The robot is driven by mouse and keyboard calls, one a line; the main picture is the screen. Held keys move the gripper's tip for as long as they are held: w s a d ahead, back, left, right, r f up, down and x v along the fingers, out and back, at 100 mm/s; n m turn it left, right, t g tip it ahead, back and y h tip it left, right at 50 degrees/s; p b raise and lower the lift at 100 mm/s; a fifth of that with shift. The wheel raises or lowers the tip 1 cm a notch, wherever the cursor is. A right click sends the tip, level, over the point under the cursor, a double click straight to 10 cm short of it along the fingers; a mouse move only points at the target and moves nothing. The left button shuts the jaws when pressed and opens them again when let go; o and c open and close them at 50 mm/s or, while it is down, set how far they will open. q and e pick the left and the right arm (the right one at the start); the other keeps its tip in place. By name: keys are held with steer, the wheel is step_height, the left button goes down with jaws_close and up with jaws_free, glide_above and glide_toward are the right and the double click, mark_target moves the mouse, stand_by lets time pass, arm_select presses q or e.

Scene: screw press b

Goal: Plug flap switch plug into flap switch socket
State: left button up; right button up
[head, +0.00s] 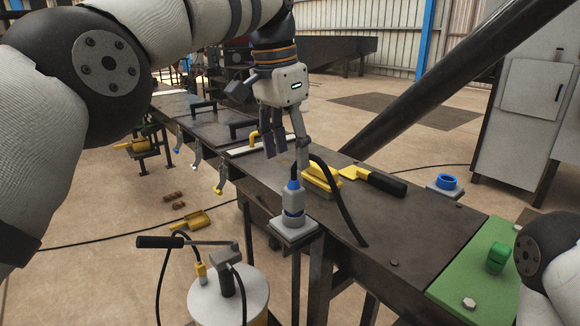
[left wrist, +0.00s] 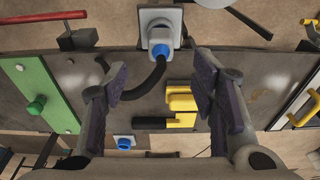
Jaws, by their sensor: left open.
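A grey plug with a blue collar (head: 294,194) stands upright at a grey and blue socket (head: 292,229) on the near edge of the bench. A black cable rises from the plug and arches over the bench. I cannot tell how deep the plug sits. It also shows at the top of the left wrist view (left wrist: 159,44). A second blue-ringed socket (head: 446,183) at the bench's far edge looks empty; it is low in the left wrist view (left wrist: 124,142). My left gripper (head: 285,158) is open and empty above the plug. My right gripper is not in view.
A yellow block with a black handle (head: 368,180) lies on the dark bench (head: 390,220) beside the plug. A green plate (head: 470,280) with a green knob stands at right. A white drum (head: 225,300) with a lever stands in front. A dark slanted beam (head: 410,95) is behind.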

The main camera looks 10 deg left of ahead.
mark_target(293, 188)
arm_select(q)
steer(key=f, duration=0.7)
steer(key=w+d+f, duration=0.1)
steer(key=f, duration=0.2)
steer(key=shift+f, duration=0.2)
steer(key=shift+c, duration=0.4)
jaws_close()
